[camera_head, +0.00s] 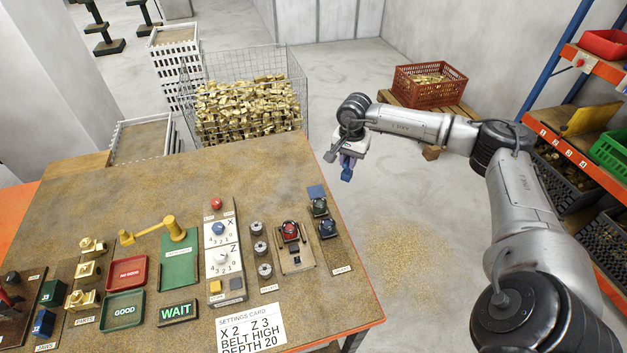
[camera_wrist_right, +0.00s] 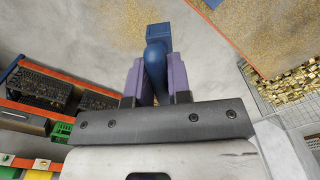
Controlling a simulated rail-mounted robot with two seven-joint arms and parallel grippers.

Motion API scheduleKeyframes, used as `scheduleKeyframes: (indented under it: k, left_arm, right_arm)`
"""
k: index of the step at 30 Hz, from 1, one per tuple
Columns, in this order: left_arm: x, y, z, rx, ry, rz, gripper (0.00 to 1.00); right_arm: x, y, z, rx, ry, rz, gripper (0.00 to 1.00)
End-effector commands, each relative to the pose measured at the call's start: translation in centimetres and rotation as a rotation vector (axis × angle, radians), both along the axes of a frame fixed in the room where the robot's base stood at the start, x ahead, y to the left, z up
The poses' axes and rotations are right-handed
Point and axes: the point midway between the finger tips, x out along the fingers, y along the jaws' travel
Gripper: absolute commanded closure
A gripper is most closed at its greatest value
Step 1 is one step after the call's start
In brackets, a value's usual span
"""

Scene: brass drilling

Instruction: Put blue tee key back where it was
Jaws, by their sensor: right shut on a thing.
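My right gripper (camera_head: 349,166) is shut on the blue tee key (camera_head: 347,175), beyond the table's right edge and above the floor. In the right wrist view the blue key (camera_wrist_right: 156,65) sits between the two purple fingers of my gripper (camera_wrist_right: 154,82), its square blue end pointing away. A dark key board (camera_head: 339,250) lies along the table's right side. Its far end shows a bare blue square (camera_head: 316,191). Nearer on it are a dark green-topped piece (camera_head: 319,207) and a dark blue-topped piece (camera_head: 327,228). My left gripper is out of view.
The table (camera_head: 345,310) carries a red-topped fixture (camera_head: 291,232), round grey pieces (camera_head: 259,247), a control panel (camera_head: 222,250) and a settings card (camera_head: 251,328). A wire bin of brass parts (camera_head: 248,105) stands behind it. Shelves (camera_head: 560,125) stand at right; floor between is open.

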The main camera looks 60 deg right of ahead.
Motion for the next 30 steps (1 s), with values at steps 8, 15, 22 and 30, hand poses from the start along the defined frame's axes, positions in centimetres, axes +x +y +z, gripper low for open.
scheduleKeyframes:
  k: [8, 15, 22, 30]
  left_arm:
    - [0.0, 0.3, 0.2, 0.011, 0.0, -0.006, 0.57]
    - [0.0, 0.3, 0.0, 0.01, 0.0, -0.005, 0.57]
    - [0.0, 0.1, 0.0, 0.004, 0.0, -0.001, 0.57]
    - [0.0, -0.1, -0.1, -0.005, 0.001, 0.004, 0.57]
  right_arm:
    - [5.4, 1.3, -3.0, 0.006, -0.003, 0.001, 1.0]
    - [8.6, 1.8, -5.1, 0.004, -0.002, 0.001, 1.0]
    - [9.5, 1.9, -5.8, 0.001, 0.0, 0.002, 1.0]
    - [9.5, 2.0, -8.1, 0.002, 0.002, 0.002, 1.0]
